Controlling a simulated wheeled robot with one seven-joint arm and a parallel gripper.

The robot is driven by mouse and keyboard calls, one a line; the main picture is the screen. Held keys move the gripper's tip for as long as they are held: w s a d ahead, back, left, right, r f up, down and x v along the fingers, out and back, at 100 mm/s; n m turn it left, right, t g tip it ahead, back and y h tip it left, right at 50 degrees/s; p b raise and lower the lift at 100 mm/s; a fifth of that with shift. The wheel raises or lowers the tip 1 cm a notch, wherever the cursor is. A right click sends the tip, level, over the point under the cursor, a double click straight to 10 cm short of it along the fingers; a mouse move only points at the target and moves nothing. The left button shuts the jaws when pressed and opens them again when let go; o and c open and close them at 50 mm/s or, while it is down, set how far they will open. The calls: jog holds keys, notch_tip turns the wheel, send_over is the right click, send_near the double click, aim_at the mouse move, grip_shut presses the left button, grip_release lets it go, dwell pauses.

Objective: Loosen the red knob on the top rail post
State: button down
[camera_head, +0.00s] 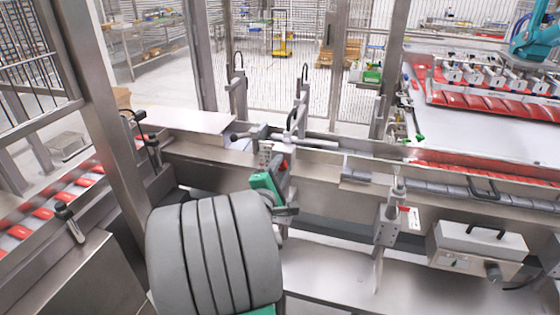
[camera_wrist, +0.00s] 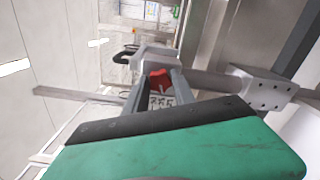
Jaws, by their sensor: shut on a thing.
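The red knob (camera_wrist: 160,79) shows in the wrist view between the two grey fingers of my gripper (camera_wrist: 158,83). The fingers flank it and are shut on it. The knob sits against a grey metal clamp block (camera_wrist: 155,59) on the rail post. In the head view a small bit of the red knob (camera_head: 286,165) shows beside my green-bodied gripper (camera_head: 282,176). My fingers and wrist hide most of the knob there. I cannot tell how far the knob is turned.
A white label with dark digits (camera_wrist: 159,102) shows just below the knob in the wrist view. A conveyor with red pads (camera_head: 42,212) runs at the left. A steel upright (camera_head: 100,120) stands left of my arm. A grey box with a handle (camera_head: 478,247) is at the right.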

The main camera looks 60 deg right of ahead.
jog(key=n+p, duration=0.3)
jog(key=n, duration=0.1)
jog(key=shift+r+p, duration=0.2)
jog(key=shift+p, duration=0.2)
jog(key=shift+f+n+p, duration=0.1)
jog(key=shift+n+p, duration=1.05)
jog(key=shift+n, duration=0.55)
jog(key=c, duration=1)
grip_release()
jog(key=shift+c, duration=0.2)
jog(key=shift+a+f, duration=0.1)
jog(key=s+a+b, duration=0.1)
jog(key=a+b, duration=0.1)
jog(key=a, duration=0.5)
jog(key=shift+a, duration=0.3)
